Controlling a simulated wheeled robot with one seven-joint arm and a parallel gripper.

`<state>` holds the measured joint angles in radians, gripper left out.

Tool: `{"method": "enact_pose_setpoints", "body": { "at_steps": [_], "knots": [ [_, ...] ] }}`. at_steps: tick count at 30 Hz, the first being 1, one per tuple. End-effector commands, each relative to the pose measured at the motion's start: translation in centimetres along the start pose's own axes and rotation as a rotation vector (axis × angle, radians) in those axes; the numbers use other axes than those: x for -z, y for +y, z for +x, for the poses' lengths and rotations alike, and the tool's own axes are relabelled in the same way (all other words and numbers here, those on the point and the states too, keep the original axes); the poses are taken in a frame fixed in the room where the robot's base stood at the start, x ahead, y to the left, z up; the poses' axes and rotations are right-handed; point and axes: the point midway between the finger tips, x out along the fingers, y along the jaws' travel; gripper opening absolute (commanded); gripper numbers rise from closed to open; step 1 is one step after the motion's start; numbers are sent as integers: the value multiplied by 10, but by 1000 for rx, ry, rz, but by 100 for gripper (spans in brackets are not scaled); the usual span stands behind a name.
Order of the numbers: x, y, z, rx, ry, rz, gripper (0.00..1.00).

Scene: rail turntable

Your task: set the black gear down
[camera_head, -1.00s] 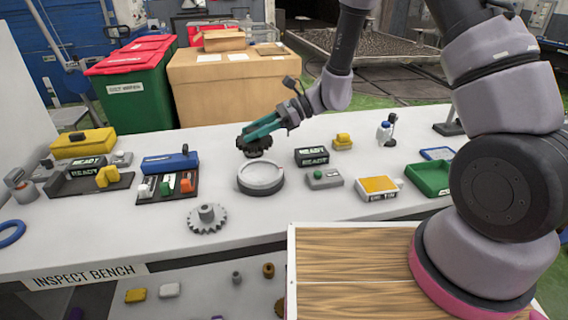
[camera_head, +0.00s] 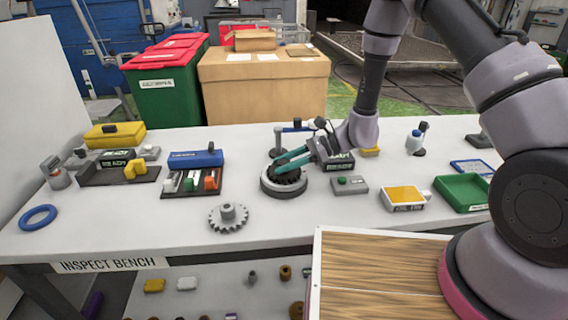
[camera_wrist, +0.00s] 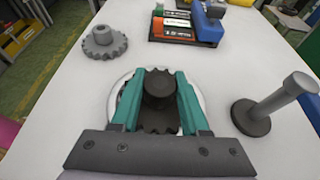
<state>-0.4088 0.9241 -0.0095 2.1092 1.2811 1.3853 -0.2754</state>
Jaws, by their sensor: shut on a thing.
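The black gear (camera_head: 283,181) is at the round grey-and-white turntable (camera_head: 284,192), over its top and within its rim. Whether it touches the surface I cannot tell. My gripper (camera_head: 279,165) with teal fingers reaches in from the right and is shut on the gear's hub. The wrist view shows the fingers on both sides of the black hub (camera_wrist: 159,88), with the turntable's pale rim (camera_wrist: 197,98) around the gear. A second, grey gear (camera_head: 228,216) lies on the bench to the front left, apart from the turntable.
A post with a dark round base (camera_wrist: 251,117) stands close beside the turntable. A blue-topped rack (camera_head: 195,160) is to the left. The bench front (camera_head: 150,252) is clear near the grey gear.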

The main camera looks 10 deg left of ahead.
Motion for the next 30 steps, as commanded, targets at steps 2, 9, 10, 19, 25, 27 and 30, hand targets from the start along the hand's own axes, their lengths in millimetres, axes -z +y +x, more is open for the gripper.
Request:
{"method": "enact_pose_setpoints", "body": {
  "at_steps": [2,9,10,19,25,27,30],
  "knots": [
    [-1,0,0,1,-2,-1,0],
    [2,0,1,0,0,0,49],
    [2,0,1,0,0,-1,60],
    [2,0,1,0,0,-1,75],
    [-1,-1,-10,3,0,0,75],
    [-1,-1,-22,5,0,1,75],
    [-1,-2,-44,6,0,0,75]
  ]
}}
